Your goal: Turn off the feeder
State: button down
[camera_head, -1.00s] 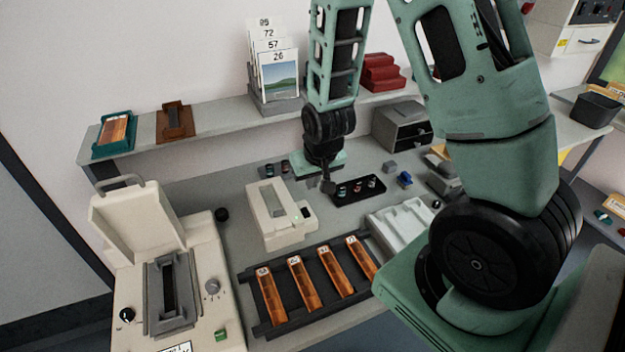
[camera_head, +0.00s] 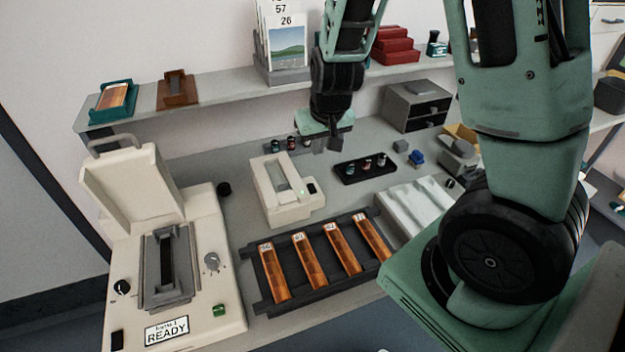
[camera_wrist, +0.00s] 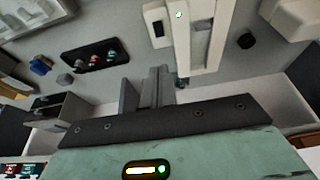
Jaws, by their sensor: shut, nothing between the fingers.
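The feeder appears to be the small cream unit (camera_head: 268,196) with a long slot, in the middle of the bench. A black switch (camera_head: 312,188) sits on its right side, with a small green light beside it. My gripper (camera_head: 331,147) is shut and empty, above the bench behind and right of the unit. Its fingers (camera_wrist: 146,88) are apart from the unit and the switch.
A black tray with small vials (camera_head: 365,171) lies right of the feeder. A dark rack with orange strips (camera_head: 328,260) lies in front. A cream machine labelled READY (camera_head: 205,285), lid up, stands left. A shelf (camera_head: 215,115) runs behind, and a drawer box (camera_head: 416,106) stands back right.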

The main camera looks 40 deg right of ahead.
jog(key=shift+f, duration=0.15)
send_over(312, 185)
jog(key=f, duration=0.7)
jog(key=s+f, duration=0.1)
jog(key=f, duration=0.3)
jog(key=shift+a+f, duration=0.15)
jog(key=shift+a, duration=0.1)
jog(key=shift+x, duration=0.85)
jog(key=shift+f, duration=0.15)
jog(key=shift+f+b, duration=0.35)
jog(key=shift+b, duration=0.1)
jog(key=shift+r, duration=0.2)
jog(key=shift+s, duration=0.15)
